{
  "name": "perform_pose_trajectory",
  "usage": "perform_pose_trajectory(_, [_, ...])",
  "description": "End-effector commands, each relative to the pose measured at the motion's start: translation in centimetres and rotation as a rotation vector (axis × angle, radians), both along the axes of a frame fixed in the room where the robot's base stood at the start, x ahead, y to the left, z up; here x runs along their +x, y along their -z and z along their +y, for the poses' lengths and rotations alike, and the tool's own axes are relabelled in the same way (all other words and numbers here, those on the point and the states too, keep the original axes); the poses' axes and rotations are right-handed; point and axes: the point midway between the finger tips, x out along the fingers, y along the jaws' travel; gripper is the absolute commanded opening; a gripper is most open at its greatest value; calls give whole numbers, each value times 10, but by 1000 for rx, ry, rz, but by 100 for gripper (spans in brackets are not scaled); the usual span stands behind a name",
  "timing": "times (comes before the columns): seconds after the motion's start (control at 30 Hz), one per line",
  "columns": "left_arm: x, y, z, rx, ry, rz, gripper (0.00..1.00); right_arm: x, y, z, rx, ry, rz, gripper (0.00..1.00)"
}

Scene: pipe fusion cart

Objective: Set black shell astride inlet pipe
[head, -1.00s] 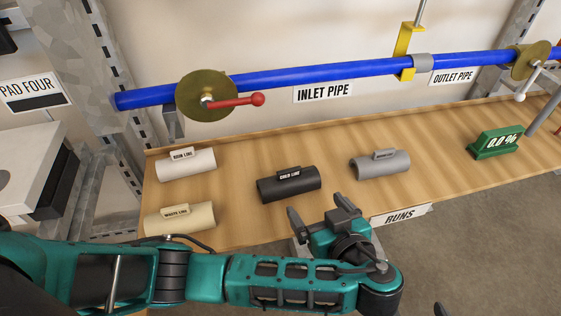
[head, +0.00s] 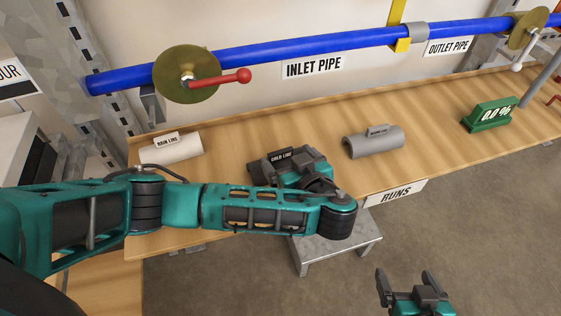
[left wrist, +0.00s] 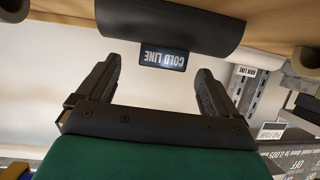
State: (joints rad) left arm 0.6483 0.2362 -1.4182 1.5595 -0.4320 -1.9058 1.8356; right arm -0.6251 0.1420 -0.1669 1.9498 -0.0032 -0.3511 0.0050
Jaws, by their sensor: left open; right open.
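The black shell, labelled COLD LINE, lies on the wooden bench top; its left end (head: 257,163) shows in the head view, the rest partly behind my left gripper (head: 285,160). That gripper is open at the shell. In the left wrist view, the shell (left wrist: 185,22) lies beyond the open left gripper (left wrist: 160,66), with its label tab (left wrist: 164,58) between the fingertips; I see no grip on it. The blue inlet pipe (head: 290,50) runs along the wall above the INLET PIPE sign (head: 313,66). My right gripper (head: 406,274) is open and empty, low in front of the bench.
A brass disc with a red-handled lever (head: 222,79) sits on the pipe. A green 0.0 % display (head: 489,115) stands further right.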

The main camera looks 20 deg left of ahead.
Motion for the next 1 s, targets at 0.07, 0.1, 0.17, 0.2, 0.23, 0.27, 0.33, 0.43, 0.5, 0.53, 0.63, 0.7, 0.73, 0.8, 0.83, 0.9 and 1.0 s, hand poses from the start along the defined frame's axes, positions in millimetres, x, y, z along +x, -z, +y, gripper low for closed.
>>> perform_pose_trajectory(0.07, [10,2,12,8,-3,-4,94,0,-1,0,0,-1,-2,93])
perform_pose_trajectory(0.1, [14,4,17,6,-2,-3,94,0,-1,0,0,-1,-2,93])
perform_pose_trajectory(0.17, [19,8,21,5,-2,-2,94,0,0,0,0,-2,-4,93])
perform_pose_trajectory(0.2, [23,10,24,5,-1,-1,94,1,0,0,0,-2,-4,93])
perform_pose_trajectory(0.23, [25,11,25,4,-1,-1,94,0,0,0,0,-2,-4,93])
perform_pose_trajectory(0.27, [26,12,26,3,-1,0,94,1,0,0,0,-3,-4,93])
perform_pose_trajectory(0.33, [28,13,28,2,-1,-1,94,1,0,1,1,-3,-5,93])
perform_pose_trajectory(0.43, [28,14,28,1,0,1,94,1,0,1,1,-3,-6,93])
perform_pose_trajectory(0.5, [28,14,28,1,0,1,94,2,-1,1,1,-3,-7,93])
perform_pose_trajectory(0.53, [28,14,28,1,-1,1,94,2,-1,1,1,-3,-7,93])
perform_pose_trajectory(0.63, [28,14,28,1,-1,1,85,2,-1,1,1,-3,-8,93])
perform_pose_trajectory(0.7, [28,14,28,1,-1,1,78,2,-1,1,1,-3,-8,93])
perform_pose_trajectory(0.73, [28,14,28,1,0,1,75,2,-1,1,1,-3,-8,93])
perform_pose_trajectory(0.8, [28,14,28,1,0,1,69,2,-1,1,1,-3,-8,93])
perform_pose_trajectory(0.83, [28,14,28,1,0,1,66,2,-1,1,1,-3,-8,93])
perform_pose_trajectory(0.9, [28,14,27,1,0,1,59,2,-1,1,1,-3,-8,93])
perform_pose_trajectory(1.0, [28,14,27,1,0,1,50,2,-2,1,1,-3,-8,93])
